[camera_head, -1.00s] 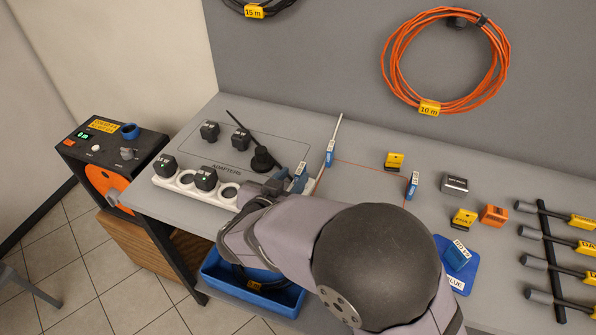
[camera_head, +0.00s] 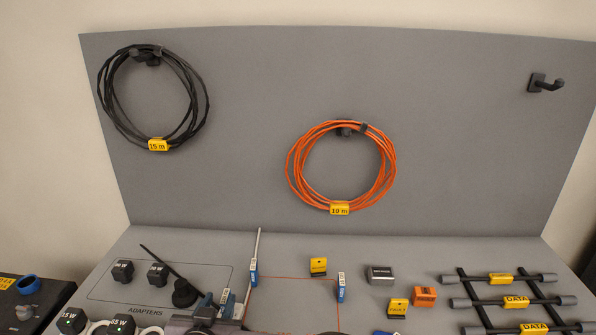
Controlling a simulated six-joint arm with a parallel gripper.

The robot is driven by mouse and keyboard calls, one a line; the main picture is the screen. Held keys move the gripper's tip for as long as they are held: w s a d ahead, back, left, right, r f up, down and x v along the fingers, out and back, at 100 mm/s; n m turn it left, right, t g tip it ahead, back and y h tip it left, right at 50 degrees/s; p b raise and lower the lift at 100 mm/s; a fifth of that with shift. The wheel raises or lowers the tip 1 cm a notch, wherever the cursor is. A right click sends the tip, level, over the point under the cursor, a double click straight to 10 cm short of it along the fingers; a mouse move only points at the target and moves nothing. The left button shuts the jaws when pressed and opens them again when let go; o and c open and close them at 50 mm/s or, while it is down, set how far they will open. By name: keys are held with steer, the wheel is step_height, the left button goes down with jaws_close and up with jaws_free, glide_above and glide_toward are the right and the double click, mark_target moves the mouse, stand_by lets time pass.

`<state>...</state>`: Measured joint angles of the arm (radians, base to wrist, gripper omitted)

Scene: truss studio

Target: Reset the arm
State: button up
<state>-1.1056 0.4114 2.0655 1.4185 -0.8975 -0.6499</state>
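My gripper (camera_head: 212,310) shows only in part at the bottom edge, low over the front of the bench beside the adapter area. It is next to a blue-tagged piece (camera_head: 226,298); I cannot tell whether it touches or holds it. The fingers are not clear enough to show open or shut. The rest of my arm is mostly below the picture.
Black adapters (camera_head: 122,272) and a dark round base (camera_head: 185,293) stand at left. Blue-tagged pieces (camera_head: 253,272), yellow (camera_head: 318,267) and orange blocks (camera_head: 424,296) stand mid-bench; a cable rack (camera_head: 500,303) is at right. Black (camera_head: 153,95) and orange coils (camera_head: 341,167) hang behind.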

steer(key=w+d+r+g+y+p, duration=0.1)
steer(key=w+d+g+y, duration=0.1)
steer(key=w+d, duration=0.3)
steer(key=s+d+f+g+p, duration=0.2)
steer(key=d+g, duration=0.2)
steer(key=d, duration=0.6)
steer(key=s+d+f+g+h, duration=0.1)
steer(key=s+d+f+g, duration=0.1)
steer(key=s+d, duration=0.8)
steer(key=s+d+f+g+h, duration=0.2)
steer(key=s+d+g, duration=0.3)
steer(key=s+d, duration=0.4)
steer(key=shift+s+d+f, duration=0.4)
steer(key=shift+s, duration=0.2)
